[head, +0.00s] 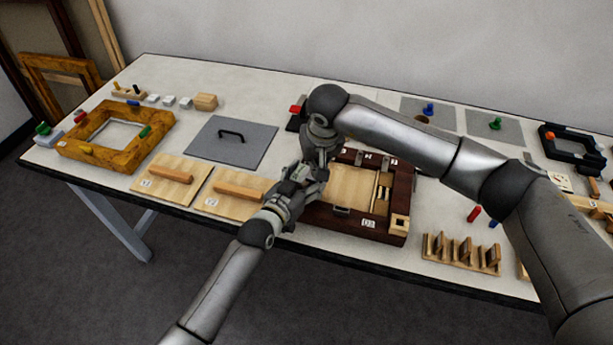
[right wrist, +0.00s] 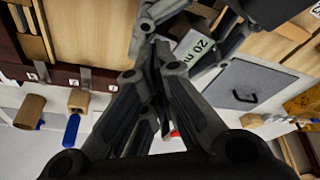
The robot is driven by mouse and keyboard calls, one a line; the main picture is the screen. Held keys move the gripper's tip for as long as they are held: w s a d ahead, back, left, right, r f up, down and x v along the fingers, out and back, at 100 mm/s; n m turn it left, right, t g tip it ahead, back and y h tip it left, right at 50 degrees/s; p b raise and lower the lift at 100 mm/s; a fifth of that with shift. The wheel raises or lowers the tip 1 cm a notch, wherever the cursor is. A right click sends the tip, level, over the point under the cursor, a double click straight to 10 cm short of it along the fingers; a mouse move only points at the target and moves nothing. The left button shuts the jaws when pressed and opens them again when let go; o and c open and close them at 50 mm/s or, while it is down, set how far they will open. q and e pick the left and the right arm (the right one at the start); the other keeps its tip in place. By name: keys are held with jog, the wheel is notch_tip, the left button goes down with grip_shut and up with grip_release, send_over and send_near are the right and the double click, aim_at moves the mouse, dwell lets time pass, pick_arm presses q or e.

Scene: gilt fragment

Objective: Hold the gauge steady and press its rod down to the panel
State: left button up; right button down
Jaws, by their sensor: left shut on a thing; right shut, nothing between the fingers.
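The gauge (right wrist: 194,48), a pale grey-green block marked "20 m", shows in the right wrist view between my left gripper's fingers. My left gripper (head: 300,188) is shut on it at the left edge of the dark red frame (head: 388,228). The pale wood panel (head: 350,186) lies inside this frame. My right gripper (head: 318,172) is shut and empty, close above the left gripper. In the right wrist view its fingers (right wrist: 155,75) come up beside the gauge. I cannot make out the rod or whether anything touches it; the grippers hide that spot.
A grey plate with a black handle (head: 232,142) and wood boards with bar handles (head: 170,178) lie to the left. A slotted wood rack (head: 462,254) and a red peg (head: 474,214) are to the right.

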jog(key=shift+r, duration=3.5)
pick_arm(q)
jog(key=o, duration=1.1)
jog(key=shift+o, duration=0.2)
